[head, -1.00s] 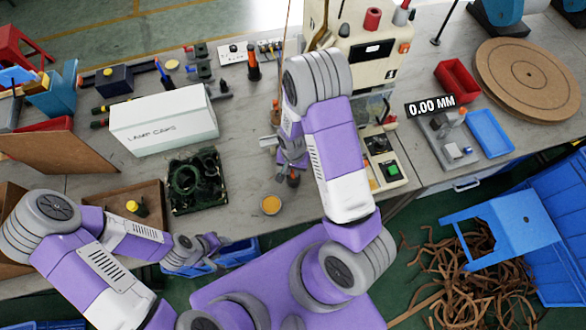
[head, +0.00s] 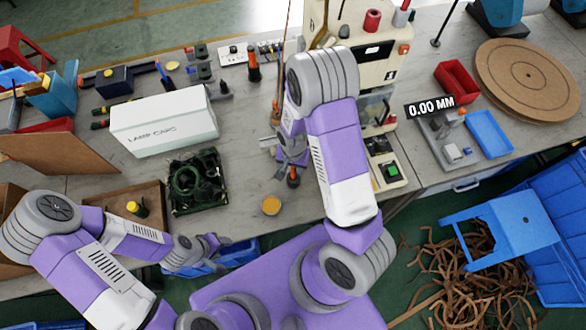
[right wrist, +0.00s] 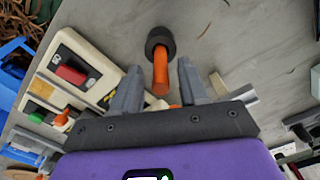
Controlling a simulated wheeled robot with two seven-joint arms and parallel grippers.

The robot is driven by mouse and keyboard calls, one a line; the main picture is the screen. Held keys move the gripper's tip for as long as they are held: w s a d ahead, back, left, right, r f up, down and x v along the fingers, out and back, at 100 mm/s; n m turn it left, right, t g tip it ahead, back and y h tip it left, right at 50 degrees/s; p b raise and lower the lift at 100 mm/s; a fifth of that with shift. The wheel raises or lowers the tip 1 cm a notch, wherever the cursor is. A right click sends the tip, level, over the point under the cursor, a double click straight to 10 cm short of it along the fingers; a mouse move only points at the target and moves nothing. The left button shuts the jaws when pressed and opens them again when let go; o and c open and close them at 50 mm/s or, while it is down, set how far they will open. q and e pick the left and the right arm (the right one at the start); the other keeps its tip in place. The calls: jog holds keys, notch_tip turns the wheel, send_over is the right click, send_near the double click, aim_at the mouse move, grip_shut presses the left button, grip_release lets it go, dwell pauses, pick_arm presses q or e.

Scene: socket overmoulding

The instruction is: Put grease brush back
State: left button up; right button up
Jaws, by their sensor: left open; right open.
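An orange-handled tool with a round black base or collar (right wrist: 160,60), possibly the grease brush, stands on the bench. It also shows in the head view (head: 293,176), partly hidden by my right gripper. My right gripper (right wrist: 157,85) is open, with a finger on each side of the orange handle and visible gaps between. In the head view the right gripper (head: 288,164) is just above the tool. A small round tin with amber content (head: 271,205) sits near the bench's front edge. My left gripper (head: 217,244) is open and empty by the front edge.
A black tray with green coiled parts (head: 197,182) and a white box (head: 164,120) lie to the left. A cream machine with a green button (head: 391,171) stands to the right. Another orange-and-black tool (head: 253,66) stands further back. Bare bench surrounds the tin.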

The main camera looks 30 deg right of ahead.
notch_tip(320, 180, up, 9)
jog(key=shift+r+p, duration=0.2)
jog(key=shift+p, duration=0.45)
jog(key=s+a+f+n+y, duration=0.1)
jog(key=s+a+f+n, duration=0.1)
jog(key=s+a+f, duration=0.1)
jog(key=s+a+f+n+y, duration=0.1)
jog(key=s+a+f+n, duration=0.1)
jog(key=s+a+f, duration=0.2)
jog(key=s+a+f+n+y, duration=0.1)
jog(key=s+a+f+y, duration=0.1)
jog(key=a+f, duration=0.3)
jog(key=shift+s+a+f+n, duration=0.1)
jog(key=shift+s+f+n, duration=0.1)
jog(key=shift+s+f, duration=0.3)
jog(key=shift+s+a+f+n, duration=0.1)
jog(key=shift+s+f+n, duration=0.15)
jog(key=shift+f, duration=0.4)
jog(key=shift+a+t, duration=0.2)
jog(key=shift+t, duration=0.1)
jog(key=shift+s, duration=0.15)
